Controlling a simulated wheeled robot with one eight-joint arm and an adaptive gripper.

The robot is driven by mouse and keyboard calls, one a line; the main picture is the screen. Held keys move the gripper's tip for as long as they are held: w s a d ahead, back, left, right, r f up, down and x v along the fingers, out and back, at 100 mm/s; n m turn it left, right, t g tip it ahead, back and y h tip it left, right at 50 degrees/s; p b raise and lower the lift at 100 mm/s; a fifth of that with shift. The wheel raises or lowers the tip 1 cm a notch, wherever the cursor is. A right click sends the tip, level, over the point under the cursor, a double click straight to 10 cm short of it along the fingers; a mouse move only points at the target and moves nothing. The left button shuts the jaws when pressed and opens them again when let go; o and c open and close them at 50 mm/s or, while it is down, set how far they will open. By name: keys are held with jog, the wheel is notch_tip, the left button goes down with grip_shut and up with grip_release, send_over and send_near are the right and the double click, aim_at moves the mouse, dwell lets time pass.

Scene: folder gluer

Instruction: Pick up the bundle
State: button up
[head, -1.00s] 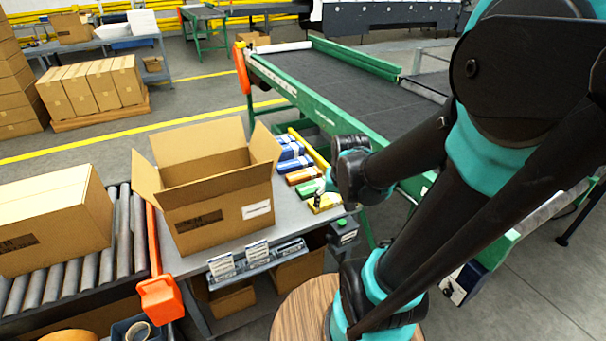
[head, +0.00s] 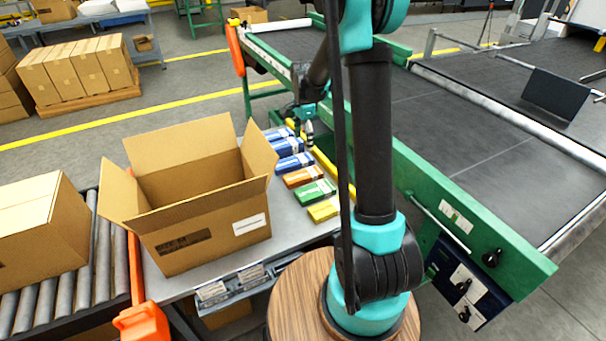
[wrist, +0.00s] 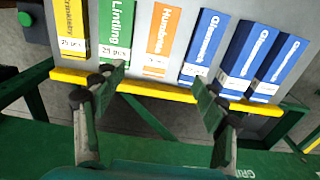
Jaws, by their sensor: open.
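Several labelled bundles lie in a row on the grey table: a yellow bundle (head: 324,208), a green bundle (head: 314,192), an orange bundle (head: 303,176) and blue bundles (head: 294,163) towards the far end. In the wrist view, the yellow bundle (wrist: 71,28), green bundle (wrist: 116,28), orange bundle (wrist: 162,38) and a blue bundle (wrist: 207,45) stand side by side.
A yellow rail (wrist: 150,86) edges the table beside the bundles. An open cardboard box (head: 205,225) stands left of them. The green-framed conveyor (head: 460,215) runs along the right. A closed carton (head: 40,225) sits on rollers at left.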

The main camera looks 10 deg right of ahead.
aim_at(304, 174)
notch_tip(304, 174, down, 17)
jog(key=shift+f, duration=0.1)
dwell(0.7)
jog(key=shift+c, duration=0.6)
jog(key=c, duration=1.2)
